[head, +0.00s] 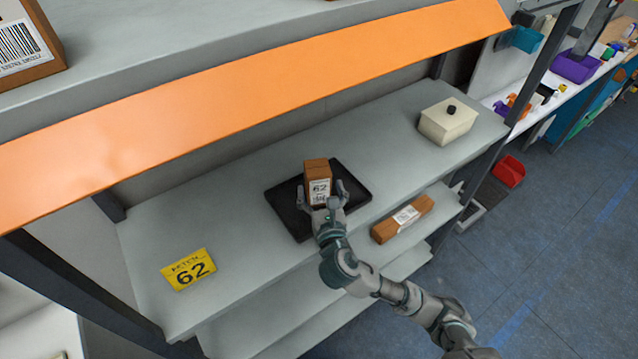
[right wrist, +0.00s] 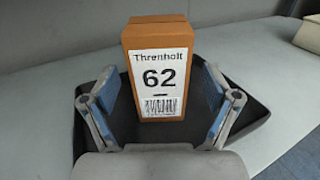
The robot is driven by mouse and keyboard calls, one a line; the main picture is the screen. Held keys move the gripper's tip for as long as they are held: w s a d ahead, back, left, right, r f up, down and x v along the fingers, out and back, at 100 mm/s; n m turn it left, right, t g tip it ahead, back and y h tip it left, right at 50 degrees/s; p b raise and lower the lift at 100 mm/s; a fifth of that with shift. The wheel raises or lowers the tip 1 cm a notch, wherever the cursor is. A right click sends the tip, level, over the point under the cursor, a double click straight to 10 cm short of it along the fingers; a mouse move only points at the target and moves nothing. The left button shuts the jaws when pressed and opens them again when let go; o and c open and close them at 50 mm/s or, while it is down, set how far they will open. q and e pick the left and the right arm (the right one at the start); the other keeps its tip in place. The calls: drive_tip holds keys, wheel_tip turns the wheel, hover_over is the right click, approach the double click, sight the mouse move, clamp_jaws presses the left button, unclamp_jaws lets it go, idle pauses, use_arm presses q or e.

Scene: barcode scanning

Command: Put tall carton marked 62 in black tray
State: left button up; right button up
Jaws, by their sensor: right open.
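The tall brown carton marked 62 (head: 317,175) stands upright in the black tray (head: 358,187) on the grey shelf. In the right wrist view the carton (right wrist: 160,60) shows its white label with "Threnholt", 62 and a barcode. The black tray (right wrist: 245,120) spreads around and below it. My right gripper (head: 321,198) is at the carton's near side. Its fingers (right wrist: 160,100) are spread to the left and right of the carton, with a gap on each side. The carton's base is partly hidden behind the gripper in the head view. My left gripper is not in view.
A cream lidded box (head: 448,121) stands at the right. A long brown carton (head: 403,219) lies on the lower shelf. An orange shelf edge (head: 260,95) overhangs.

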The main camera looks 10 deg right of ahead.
drive_tip(key=s, duration=0.7)
drive_tip(key=shift+a, duration=0.1)
drive_tip(key=p, duration=0.1)
drive_tip(key=s+p, duration=0.1)
drive_tip(key=shift+s+r+p, duration=0.3)
drive_tip(key=shift+p, duration=0.05)
drive_tip(key=shift+s+f+p, duration=0.15)
drive_tip(key=shift+s+p, duration=0.4)
drive_tip(key=shift+s, duration=0.05)
drive_tip(key=shift+f, duration=0.1)
drive_tip(key=shift+s, duration=0.1)
